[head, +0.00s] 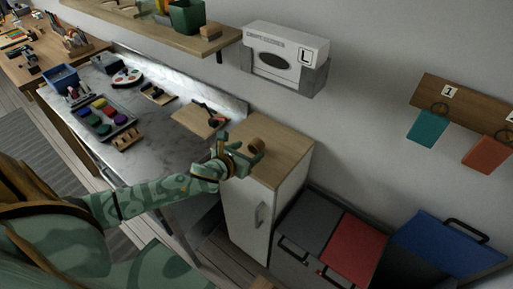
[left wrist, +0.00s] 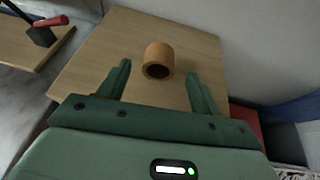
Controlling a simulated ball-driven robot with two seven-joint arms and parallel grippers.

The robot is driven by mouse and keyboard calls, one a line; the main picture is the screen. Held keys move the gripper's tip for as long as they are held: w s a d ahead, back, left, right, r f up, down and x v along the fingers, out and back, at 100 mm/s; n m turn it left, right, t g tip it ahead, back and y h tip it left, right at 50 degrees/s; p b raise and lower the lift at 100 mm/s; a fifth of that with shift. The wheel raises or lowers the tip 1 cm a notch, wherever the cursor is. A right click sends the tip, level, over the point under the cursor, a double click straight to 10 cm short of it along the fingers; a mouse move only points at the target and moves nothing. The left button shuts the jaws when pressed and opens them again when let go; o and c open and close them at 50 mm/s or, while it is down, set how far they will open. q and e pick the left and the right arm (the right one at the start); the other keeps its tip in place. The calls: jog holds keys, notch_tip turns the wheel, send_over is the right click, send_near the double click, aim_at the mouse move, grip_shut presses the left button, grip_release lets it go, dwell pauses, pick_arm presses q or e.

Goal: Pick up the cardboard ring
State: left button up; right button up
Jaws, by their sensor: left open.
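The cardboard ring (head: 257,144) is a short brown tube on the wooden top (head: 285,158) of a white cabinet. In the left wrist view the cardboard ring (left wrist: 159,60) lies ahead of the fingertips, roughly midway between them, with its dark opening facing my gripper. My left gripper (head: 243,157) is green, open and empty, close beside the ring in the head view. The left wrist view shows both fingers (left wrist: 158,80) spread apart, with wood surface between them. My right gripper is not in view.
Left of the cabinet, a board with a hammer (head: 213,113) lies on the grey worktop (head: 150,165), which also holds a paint tray (head: 107,117). Grey and red bins (head: 355,250) stand to the right. A shelf (head: 170,35) and a white box (head: 285,55) are on the wall above.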

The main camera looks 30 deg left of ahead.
aim_at(253, 148)
pick_arm(q)
jog(key=b+x, duration=0.1)
jog(key=x, duration=0.3)
jog(key=shift+w+f, duration=0.1)
jog(key=shift+f, duration=0.1)
jog(key=shift+r, duration=0.1)
jog(key=c, duration=1)
jog(key=shift+r, duration=0.1)
